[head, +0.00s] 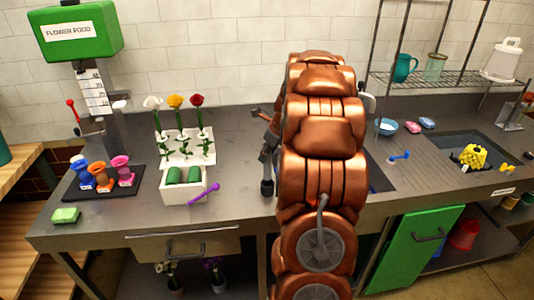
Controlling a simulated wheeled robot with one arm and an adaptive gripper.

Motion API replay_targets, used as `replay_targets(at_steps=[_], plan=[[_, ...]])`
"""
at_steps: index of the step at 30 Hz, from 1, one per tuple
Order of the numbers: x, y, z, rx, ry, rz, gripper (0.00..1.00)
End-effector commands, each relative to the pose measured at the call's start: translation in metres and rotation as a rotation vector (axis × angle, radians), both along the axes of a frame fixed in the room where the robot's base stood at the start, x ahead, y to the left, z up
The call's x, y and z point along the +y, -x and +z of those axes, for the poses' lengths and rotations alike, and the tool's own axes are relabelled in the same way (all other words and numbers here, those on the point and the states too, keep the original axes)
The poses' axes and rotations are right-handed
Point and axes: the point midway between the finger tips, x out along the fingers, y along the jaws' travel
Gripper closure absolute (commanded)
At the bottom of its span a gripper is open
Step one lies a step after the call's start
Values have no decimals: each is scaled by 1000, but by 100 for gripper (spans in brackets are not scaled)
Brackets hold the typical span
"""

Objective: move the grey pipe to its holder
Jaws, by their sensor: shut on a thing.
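My gripper (267,155) is beside the left edge of my copper-coloured arm, above the worktop and right of the white box. The arm hides part of it. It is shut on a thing. A dark grey piece (267,187) hangs at its lower end; I cannot tell for sure whether this is the grey pipe or a part of the gripper. No other grey pipe shows clearly. I cannot make out which thing is the pipe's holder; it may be behind my arm.
A white box (170,196) with green cylinders, a purple piece (203,194) and a flower rack (187,148) stand to the left.

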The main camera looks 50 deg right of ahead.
Motion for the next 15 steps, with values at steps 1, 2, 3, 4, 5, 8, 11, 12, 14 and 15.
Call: replay_targets(at_steps=[1,2,3,4,5,8,11,12,14,15], plan=[[0,0,-1,0,0,0,100],[0,0,-2,0,0,0,100],[0,0,-3,-1,0,0,100],[0,0,-3,-1,0,0,100],[0,0,-4,-1,0,0,100],[0,0,-6,-1,1,1,100],[0,0,-9,-1,1,1,100],[-1,-1,-10,-1,2,0,100],[-1,-1,-11,-1,2,0,100],[-1,-1,-12,-1,2,0,100]])
